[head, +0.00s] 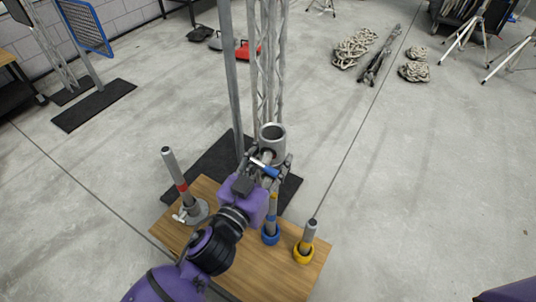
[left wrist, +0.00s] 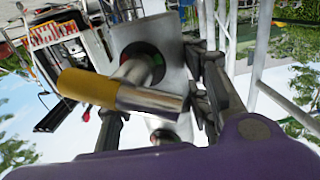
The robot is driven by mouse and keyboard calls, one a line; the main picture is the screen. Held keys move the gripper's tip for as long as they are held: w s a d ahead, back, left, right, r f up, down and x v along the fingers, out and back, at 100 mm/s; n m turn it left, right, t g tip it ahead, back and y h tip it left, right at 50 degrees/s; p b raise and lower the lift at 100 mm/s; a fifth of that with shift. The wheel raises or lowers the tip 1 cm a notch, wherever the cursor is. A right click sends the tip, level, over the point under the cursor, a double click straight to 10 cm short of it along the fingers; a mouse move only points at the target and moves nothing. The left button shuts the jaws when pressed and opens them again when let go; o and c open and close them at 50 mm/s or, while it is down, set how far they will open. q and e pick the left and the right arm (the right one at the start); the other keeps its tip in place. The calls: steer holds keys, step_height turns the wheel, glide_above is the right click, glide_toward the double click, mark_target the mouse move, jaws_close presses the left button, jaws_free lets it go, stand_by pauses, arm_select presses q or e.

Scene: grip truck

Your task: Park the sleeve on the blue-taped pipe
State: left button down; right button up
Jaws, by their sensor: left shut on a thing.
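My left gripper (head: 270,164) is shut on the grey hollow metal sleeve (head: 272,138), whose open round end faces up. In the left wrist view the sleeve (left wrist: 145,40) sits between the fingers, and a metal tube with a yellow end (left wrist: 88,88) crosses in front of it. The blue-taped pipe (head: 271,219) stands on the table with a blue ring at its foot, below the gripper. Its top is hidden by the gripper, so I cannot tell whether the sleeve is over it or beyond it. My right gripper is not in view.
The wooden table (head: 235,278) also bears a red-taped pipe (head: 173,170) on a round base at the left and a shorter pipe (head: 310,232) with a yellow ring at the right. A metal truss (head: 268,70) and upright pole (head: 229,70) rise close behind the sleeve.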

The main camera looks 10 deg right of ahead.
arm_select(q)
steer(key=shift+f+b, duration=0.3)
steer(key=shift+f, duration=0.15)
steer(key=shift+f+b, duration=0.35)
steer(key=shift+f, duration=0.4)
steer(key=shift+f+b, duration=0.4)
steer(key=shift+f, duration=0.35)
steer(key=shift+f, duration=0.15)
steer(key=shift+f+b, duration=0.75)
steer(key=shift+f, duration=0.35)
steer(key=shift+f+b, duration=0.6)
steer(key=shift+f, duration=0.45)
steer(key=shift+f, duration=0.3)
